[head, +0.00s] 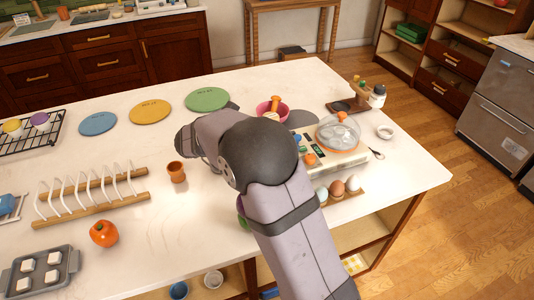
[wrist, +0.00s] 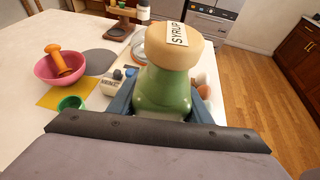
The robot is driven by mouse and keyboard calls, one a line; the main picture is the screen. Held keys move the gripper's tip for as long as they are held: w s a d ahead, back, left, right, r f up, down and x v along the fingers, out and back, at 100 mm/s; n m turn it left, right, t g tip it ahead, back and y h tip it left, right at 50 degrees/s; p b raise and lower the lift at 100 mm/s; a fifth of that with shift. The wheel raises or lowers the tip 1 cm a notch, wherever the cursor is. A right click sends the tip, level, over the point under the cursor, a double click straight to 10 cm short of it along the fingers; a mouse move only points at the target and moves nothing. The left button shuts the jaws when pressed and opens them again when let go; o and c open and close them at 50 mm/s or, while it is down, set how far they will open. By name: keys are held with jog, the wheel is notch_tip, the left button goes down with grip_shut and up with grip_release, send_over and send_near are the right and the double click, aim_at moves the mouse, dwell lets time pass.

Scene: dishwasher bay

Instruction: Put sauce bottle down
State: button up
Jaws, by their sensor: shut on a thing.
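A green bottle (wrist: 163,92) with a wide tan top (wrist: 172,45) labelled "SYRUP" fills the middle of the wrist view. My gripper (wrist: 160,108) is shut on it, with a blue-grey finger on each side of the green body. The bottle appears roughly upright. Its base is hidden behind my gripper, so I cannot tell whether it touches the counter. In the head view, my arm hides the gripper and most of what it holds.
A pink bowl (wrist: 60,69) with an orange pestle, a green cup (wrist: 70,103) and a scale (head: 335,160) stand nearby. Several eggs (head: 337,188) line the front edge. Counter between cup and plates is clear.

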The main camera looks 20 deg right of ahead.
jog(key=shift+w+a+n+t+y+b, duration=0.7)
jog(key=shift+a+n+t+b, duration=1.35)
jog(key=shift+a, duration=4.7)
jog(key=shift+w+a+n+t+y+b, duration=0.3)
jog(key=shift+a+n+t+y+b, duration=1.25)
jog(key=shift+a, duration=5.2)
jog(key=shift+t+h, duration=0.3)
jog(key=shift+h, duration=0.15)
jog(key=shift+f+b, duration=0.5)
jog(key=shift+f, duration=4.3)
jog(key=shift+f, duration=0.15)
jog(key=o, duration=1.4)
jog(key=shift+f, duration=0.1)
